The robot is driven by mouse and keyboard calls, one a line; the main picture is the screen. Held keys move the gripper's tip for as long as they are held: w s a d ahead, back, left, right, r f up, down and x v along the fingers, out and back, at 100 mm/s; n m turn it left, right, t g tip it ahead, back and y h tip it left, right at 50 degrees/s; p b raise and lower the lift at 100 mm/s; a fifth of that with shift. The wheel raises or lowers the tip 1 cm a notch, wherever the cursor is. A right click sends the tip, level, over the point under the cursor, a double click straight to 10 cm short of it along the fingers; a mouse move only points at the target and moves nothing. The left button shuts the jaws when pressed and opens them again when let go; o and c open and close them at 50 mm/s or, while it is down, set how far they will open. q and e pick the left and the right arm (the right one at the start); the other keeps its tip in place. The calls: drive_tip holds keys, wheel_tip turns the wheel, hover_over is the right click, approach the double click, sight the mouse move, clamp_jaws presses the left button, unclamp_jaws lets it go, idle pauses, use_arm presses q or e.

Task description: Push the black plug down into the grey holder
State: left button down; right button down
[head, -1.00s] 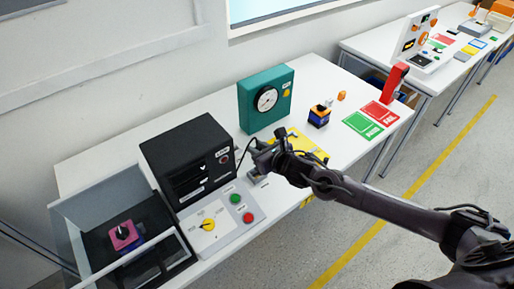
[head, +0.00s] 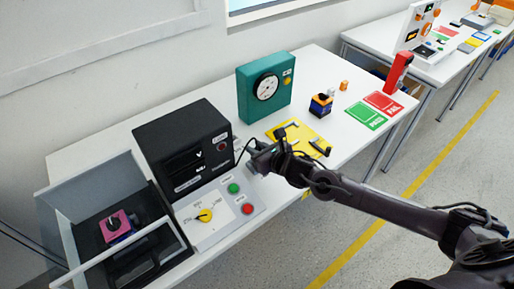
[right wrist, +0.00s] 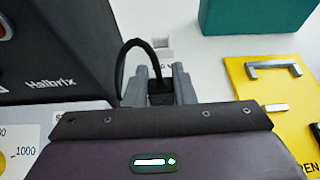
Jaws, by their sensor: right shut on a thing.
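My right gripper (head: 255,162) is in front of the right side of the black box, over the white table. In the right wrist view its two grey fingers (right wrist: 160,82) are shut on the black plug (right wrist: 160,93), which sits between them. A black cable loops up from the plug and down at the left. A small pale grey block (right wrist: 157,46) shows just beyond the fingertips; it may be the grey holder, but most of it is hidden. I cannot tell whether the plug touches it. My left gripper is not in view.
The black box (head: 185,150) stands left of the gripper, with a switch panel (head: 215,218) in front. A yellow board with handles (head: 300,138) lies to the right. A teal gauge (head: 265,88) stands behind. A clear-walled case (head: 65,245) is at far left.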

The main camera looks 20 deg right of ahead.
idle(0.8)
drive_tip(key=shift+b, duration=0.45)
idle(0.5)
drive_tip(key=shift+f, duration=0.15)
drive_tip(key=shift+f+b, duration=0.35)
drive_tip(key=shift+b, duration=0.1)
drive_tip(key=shift+f+b, duration=1.15)
drive_tip(key=c, duration=1.1)
unclamp_jaws()
drive_tip(key=b+v, duration=0.1)
drive_tip(key=v, duration=0.5)
drive_tip(key=shift+s+d, duration=0.1)
drive_tip(key=shift+s, duration=0.1)
drive_tip(key=shift+s+d+r, duration=0.2)
drive_tip(key=shift+s+r, duration=0.2)
drive_tip(key=shift+s, duration=0.2)
